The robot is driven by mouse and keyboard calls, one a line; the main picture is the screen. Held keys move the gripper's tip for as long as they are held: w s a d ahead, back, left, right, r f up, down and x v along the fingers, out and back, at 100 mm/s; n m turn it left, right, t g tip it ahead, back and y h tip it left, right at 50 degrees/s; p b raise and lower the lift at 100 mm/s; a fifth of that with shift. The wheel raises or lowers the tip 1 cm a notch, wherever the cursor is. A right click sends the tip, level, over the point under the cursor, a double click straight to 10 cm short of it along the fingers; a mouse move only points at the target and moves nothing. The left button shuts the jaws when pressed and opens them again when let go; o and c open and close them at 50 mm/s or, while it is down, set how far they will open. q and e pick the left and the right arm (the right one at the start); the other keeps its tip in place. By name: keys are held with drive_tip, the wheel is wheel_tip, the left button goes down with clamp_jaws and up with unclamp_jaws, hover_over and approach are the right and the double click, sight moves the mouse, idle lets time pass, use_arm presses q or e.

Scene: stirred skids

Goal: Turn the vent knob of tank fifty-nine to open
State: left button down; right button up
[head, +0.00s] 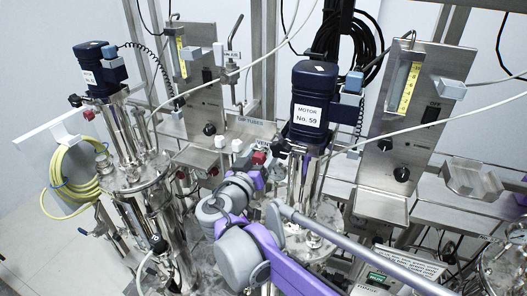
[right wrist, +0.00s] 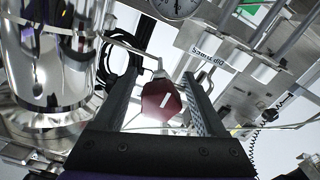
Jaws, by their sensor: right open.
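Tank fifty-nine stands in the middle of the head view, below a dark blue motor (head: 310,98) labelled "MOTOR No. 59". A dark red knob (head: 258,158) sits just left of it, beside a partly hidden label that seems to begin "VEN". My right gripper (head: 257,170) is at this knob, seen small and partly blurred into the fittings. In the right wrist view the faceted red knob (right wrist: 160,101), with a short slanting white mark, lies between the two open fingers (right wrist: 163,78). A gap shows on its right; I cannot tell about contact on its left. My left gripper is out of view.
A similar tank (head: 135,173) with a blue motor (head: 95,68) stands at left. A steel panel with a yellow-scaled gauge (head: 408,88) and black knobs is at right. Thin hoses cross above the knob. In the wrist view a round gauge (right wrist: 175,5) and a shiny cylinder (right wrist: 50,65) are close.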

clamp_jaws()
drive_tip(key=shift+n, duration=0.3)
drive_tip(key=n+p, duration=0.1)
drive_tip(key=n, duration=0.3)
drive_tip(key=shift+p, duration=0.4)
drive_tip(key=n+p, duration=0.1)
drive_tip(key=n, duration=0.4)
drive_tip(key=shift+a+n, duration=0.1)
drive_tip(key=shift+n, duration=0.3)
drive_tip(key=n, duration=0.5)
drive_tip(key=shift+f+n, duration=0.15)
drive_tip(key=shift+n, duration=0.15)
drive_tip(key=n, duration=0.6)
